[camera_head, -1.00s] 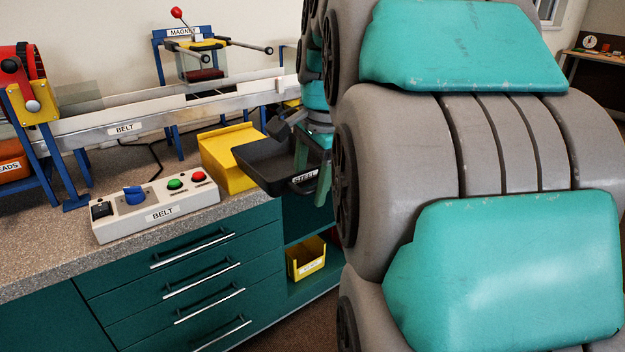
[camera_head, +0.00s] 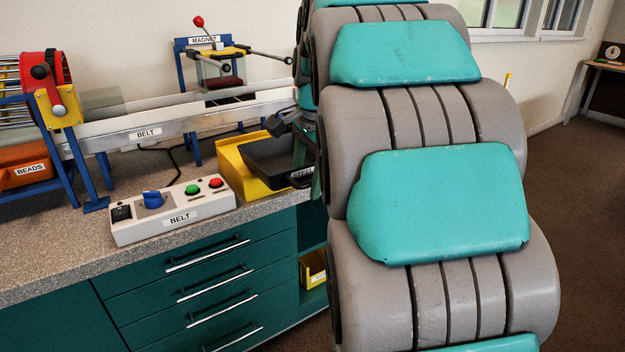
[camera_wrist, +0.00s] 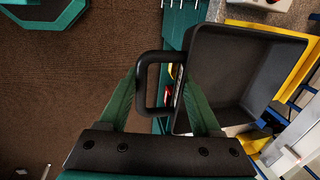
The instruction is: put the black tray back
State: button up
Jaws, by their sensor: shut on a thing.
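The black tray (camera_head: 262,160), with a label reading STEEL (camera_head: 301,174), is at the right end of the worktop. It overlaps the sloped yellow holder (camera_head: 231,170); I cannot tell whether it rests on it. In the wrist view the tray (camera_wrist: 248,58) looks empty, and its black loop handle (camera_wrist: 141,88) points left, between the green fingers of my gripper (camera_wrist: 164,78). My gripper is shut on this handle. The yellow holder (camera_wrist: 301,72) shows along the tray's right side.
A belt control box (camera_head: 172,212) stands left of the holder. The belt (camera_head: 180,124) and the magnet frame (camera_head: 213,62) are behind. Teal drawers (camera_head: 205,285) lie below, with a small yellow bin (camera_head: 313,270) on a low shelf. Open floor (camera_head: 590,180) lies at the right.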

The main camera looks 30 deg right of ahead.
aim_at(273, 162)
jog(key=shift+w+a+f+p, duration=0.1)
jog(key=shift+w+p, duration=0.2)
jog(key=shift+w, duration=2.65)
jog(key=shift+w+p, duration=0.75)
jog(key=shift+w, duration=0.6)
jog(key=shift+w+a, duration=0.15)
jog(key=shift+w, duration=2.55)
jog(key=shift+f, duration=0.45)
jog(key=o, duration=1.5)
jog(key=shift+o, duration=0.2)
jog(key=shift+r, duration=0.1)
